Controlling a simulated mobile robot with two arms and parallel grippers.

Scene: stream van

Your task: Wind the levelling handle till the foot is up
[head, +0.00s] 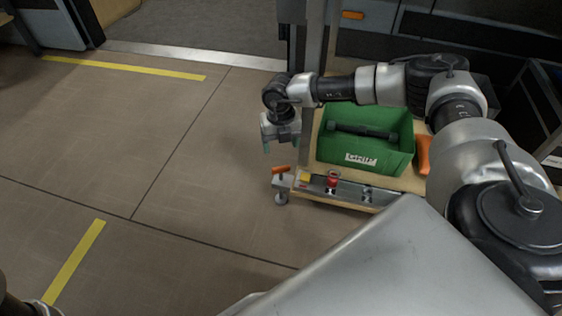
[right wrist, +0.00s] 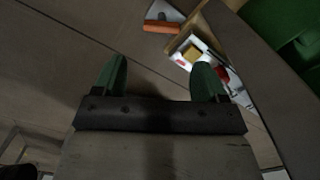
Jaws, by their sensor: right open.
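The levelling handle (head: 281,169) is a short orange bar on top of a grey bracket at the left corner of a low wooden bench. A round grey foot (head: 281,199) shows under the bracket; I cannot tell whether it touches the floor. My right gripper (head: 281,147) points down with green fingertips, open and empty, above and slightly behind the handle. In the right wrist view the orange handle (right wrist: 162,26) lies ahead of the open fingers (right wrist: 160,78), apart from them. My left gripper is not in view.
A green crate (head: 345,160) holding a dark bar stands on the bench. A metal rail (head: 350,190) with a yellow block (head: 304,177) and a red item (head: 332,180) runs along the bench's front. A grey post rises behind my right gripper. Floor left of the handle is clear.

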